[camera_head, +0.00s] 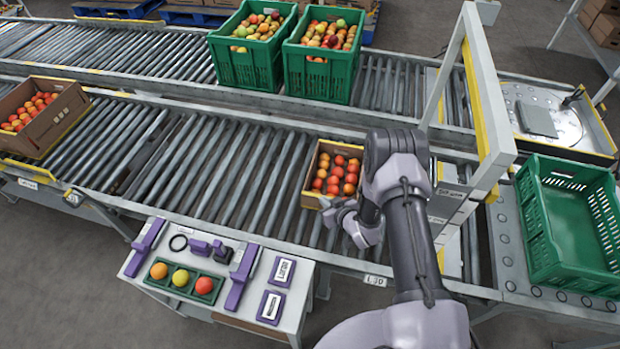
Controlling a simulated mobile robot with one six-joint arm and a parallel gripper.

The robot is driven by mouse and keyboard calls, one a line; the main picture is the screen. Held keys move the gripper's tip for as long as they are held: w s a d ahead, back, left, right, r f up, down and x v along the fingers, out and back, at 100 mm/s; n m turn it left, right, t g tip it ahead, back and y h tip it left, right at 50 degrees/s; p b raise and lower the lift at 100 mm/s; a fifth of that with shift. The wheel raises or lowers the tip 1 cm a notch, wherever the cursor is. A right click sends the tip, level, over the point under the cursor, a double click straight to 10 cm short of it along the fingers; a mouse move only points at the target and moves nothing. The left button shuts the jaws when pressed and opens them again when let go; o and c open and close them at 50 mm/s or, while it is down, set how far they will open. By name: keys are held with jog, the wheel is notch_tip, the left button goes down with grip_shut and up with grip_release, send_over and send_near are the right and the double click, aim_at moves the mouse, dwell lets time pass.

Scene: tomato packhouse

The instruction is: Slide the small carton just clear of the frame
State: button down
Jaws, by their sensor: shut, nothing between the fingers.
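The small carton (309,184) is a brown open box of red and orange tomatoes on the near roller conveyor. It lies left of the white and yellow frame (488,110), which stands across the conveyor. My arm hides the rollers between carton and frame and may cover the carton's right edge. My gripper (327,204) is shut and empty at the carton's near side, low by its front wall. I cannot tell whether it touches the carton.
A larger tomato carton (52,128) sits far left on the same conveyor. Two full green crates (247,72) stand on the far conveyor. An empty green crate (570,265) is right of the frame. A small grading table (220,290) stands in front. Rollers left of the small carton are clear.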

aim_at(307, 179)
jog(key=w+a+b, duration=0.1)
jog(key=w, duration=0.2)
jog(key=w+a+b, duration=0.1)
jog(key=w+a, duration=0.1)
jog(key=w, duration=0.1)
jog(key=w+a+f+b, duration=0.1)
jog(key=w+b, duration=0.1)
jog(key=w, duration=0.2)
jog(key=shift+w+a, duration=0.1)
jog(key=shift+a, duration=0.25)
jog(key=shift+f+b, duration=0.25)
jog(key=shift+b, duration=0.25)
jog(key=shift+d, duration=0.1)
